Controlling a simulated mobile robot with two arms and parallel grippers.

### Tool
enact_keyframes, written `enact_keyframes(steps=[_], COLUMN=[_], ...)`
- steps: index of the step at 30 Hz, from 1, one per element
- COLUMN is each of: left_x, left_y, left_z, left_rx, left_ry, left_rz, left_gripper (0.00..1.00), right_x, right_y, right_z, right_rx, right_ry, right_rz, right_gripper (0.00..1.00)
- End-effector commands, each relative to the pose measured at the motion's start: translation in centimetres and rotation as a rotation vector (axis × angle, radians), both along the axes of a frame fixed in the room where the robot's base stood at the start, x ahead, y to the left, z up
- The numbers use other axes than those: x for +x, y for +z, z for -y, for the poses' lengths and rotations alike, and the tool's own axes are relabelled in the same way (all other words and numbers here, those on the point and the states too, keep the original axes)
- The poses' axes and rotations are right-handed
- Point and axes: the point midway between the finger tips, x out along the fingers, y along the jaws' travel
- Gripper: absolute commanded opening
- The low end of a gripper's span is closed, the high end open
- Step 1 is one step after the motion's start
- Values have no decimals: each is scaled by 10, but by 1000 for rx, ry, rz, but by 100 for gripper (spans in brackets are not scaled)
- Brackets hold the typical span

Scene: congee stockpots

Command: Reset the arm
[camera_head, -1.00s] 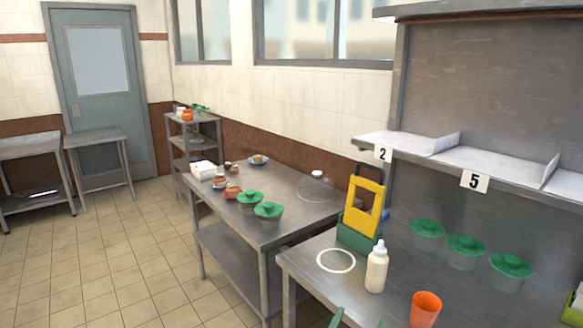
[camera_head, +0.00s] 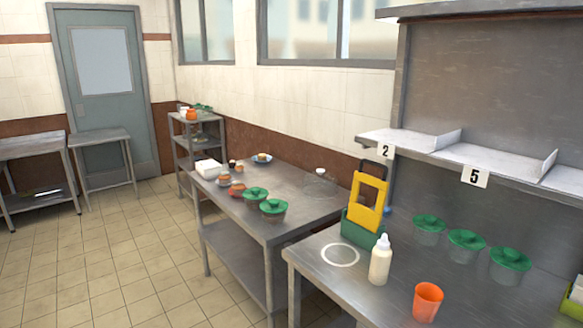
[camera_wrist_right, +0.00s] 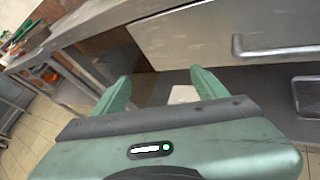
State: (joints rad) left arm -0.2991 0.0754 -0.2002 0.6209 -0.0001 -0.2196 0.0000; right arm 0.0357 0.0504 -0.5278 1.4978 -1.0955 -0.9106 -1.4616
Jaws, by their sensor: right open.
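My right gripper (camera_wrist_right: 163,84) shows in the right wrist view with its two green fingers spread apart and nothing between them. It is beside and below the edge of a steel counter (camera_wrist_right: 85,22), facing a pale drawer front with a metal handle (camera_wrist_right: 275,48). In the head view neither gripper shows. My left gripper is in no view.
In the head view the near counter holds a white bottle (camera_head: 380,260), an orange cup (camera_head: 427,301), a yellow-and-green holder (camera_head: 368,205) and green-lidded pots (camera_head: 466,245). A second steel table (camera_head: 290,215) stands beyond. The tiled floor at left (camera_head: 120,250) is clear.

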Motion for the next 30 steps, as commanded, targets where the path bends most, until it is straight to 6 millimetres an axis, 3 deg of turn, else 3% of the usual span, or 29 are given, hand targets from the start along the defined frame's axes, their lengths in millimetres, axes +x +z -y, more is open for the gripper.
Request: enact_keyframes(steps=[5, 8, 11, 15, 19, 24, 27, 30], left_x=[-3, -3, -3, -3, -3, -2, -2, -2], left_y=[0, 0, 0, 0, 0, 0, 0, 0], left_z=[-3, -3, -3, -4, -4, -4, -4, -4], left_rx=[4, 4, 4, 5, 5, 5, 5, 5], left_ry=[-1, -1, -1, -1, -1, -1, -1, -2], left_rz=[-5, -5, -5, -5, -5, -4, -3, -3], left_gripper=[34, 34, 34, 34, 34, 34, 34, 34], right_x=[-43, -84, -134, -217, -303, -405, -446, -470], right_y=[-104, -170, -228, -297, -346, -383, -392, -396], right_z=[11, 18, 26, 38, 51, 67, 75, 79], right_rx=[282, 493, 701, 983, 1216, 1432, 1500, 1534], right_ry=[-93, -209, -370, -666, -1016, -1482, -1681, -1799], right_rz=[-144, -232, -305, -370, -369, -261, -175, -112], right_gripper=[73, 73, 73, 73, 73, 73, 73, 73])
